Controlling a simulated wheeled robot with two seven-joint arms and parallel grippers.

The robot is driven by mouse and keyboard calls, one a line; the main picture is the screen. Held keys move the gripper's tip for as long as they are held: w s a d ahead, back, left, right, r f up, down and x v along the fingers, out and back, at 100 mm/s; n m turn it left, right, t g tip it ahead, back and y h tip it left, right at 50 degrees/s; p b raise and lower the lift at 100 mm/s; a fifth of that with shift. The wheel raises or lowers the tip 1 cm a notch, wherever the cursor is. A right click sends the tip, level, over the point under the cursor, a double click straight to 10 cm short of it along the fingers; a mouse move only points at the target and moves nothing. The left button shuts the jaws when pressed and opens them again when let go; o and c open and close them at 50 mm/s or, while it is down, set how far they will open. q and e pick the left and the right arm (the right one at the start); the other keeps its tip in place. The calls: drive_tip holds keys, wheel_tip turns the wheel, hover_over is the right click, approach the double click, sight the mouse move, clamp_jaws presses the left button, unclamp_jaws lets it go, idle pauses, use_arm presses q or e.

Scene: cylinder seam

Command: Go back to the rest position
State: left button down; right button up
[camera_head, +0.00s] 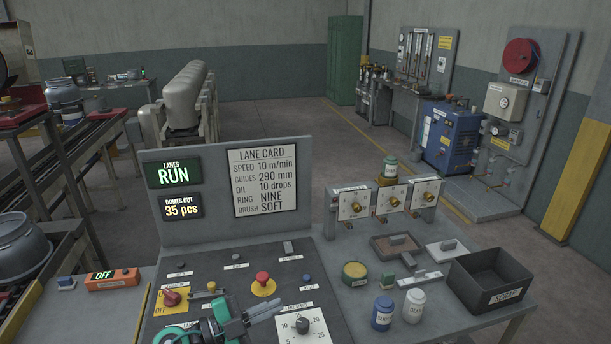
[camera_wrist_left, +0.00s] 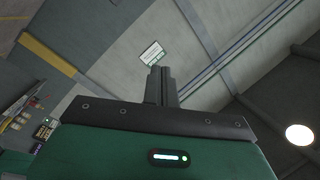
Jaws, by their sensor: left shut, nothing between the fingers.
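My left gripper (camera_head: 265,312) shows low in the head view, above the front of the control panel (camera_head: 215,262). Its grey fingers point right and are shut with nothing between them. In the left wrist view the shut fingers (camera_wrist_left: 161,84) stick up from a dark bar, with only wall and ceiling behind them. The speed dial (camera_head: 302,326) is just below and right of the fingertips in the head view. The red emergency button (camera_head: 262,278) is behind the gripper. My right gripper does not show.
A scrap bin (camera_head: 488,282) stands at the right end of the bench. Blue (camera_head: 382,312) and white (camera_head: 414,304) jars stand left of it. Three dial units (camera_head: 388,203) rise behind a brown tray (camera_head: 396,246). The upright board reads RUN (camera_head: 174,172) and 35 pcs. An orange OFF box (camera_head: 112,279) lies left.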

use_arm(q)
drive_tip(key=a+r+n+t+y, duration=0.3)
drive_tip(key=a+n+t+y, duration=0.45)
drive_tip(key=n+t, duration=0.4)
drive_tip(key=s+a+f+n+g+y, duration=0.3)
drive_tip(key=a+f+n+g+y, duration=0.1)
drive_tip(key=a+f+n+y, duration=0.4)
drive_tip(key=s+f+g, duration=0.6)
drive_tip(key=s, duration=0.6)
drive_tip(key=s+f+g, duration=0.7)
drive_tip(key=s, duration=0.6)
wheel_tip(320, 180, down, 32)
drive_tip(key=f+g+b, duration=0.1)
drive_tip(key=s+a+f+g+b, duration=0.1)
drive_tip(key=s+a+f, duration=0.2)
drive_tip(key=s+f, duration=1.6)
drive_tip(key=shift+f+y, duration=0.25)
drive_tip(key=shift+y, duration=0.2)
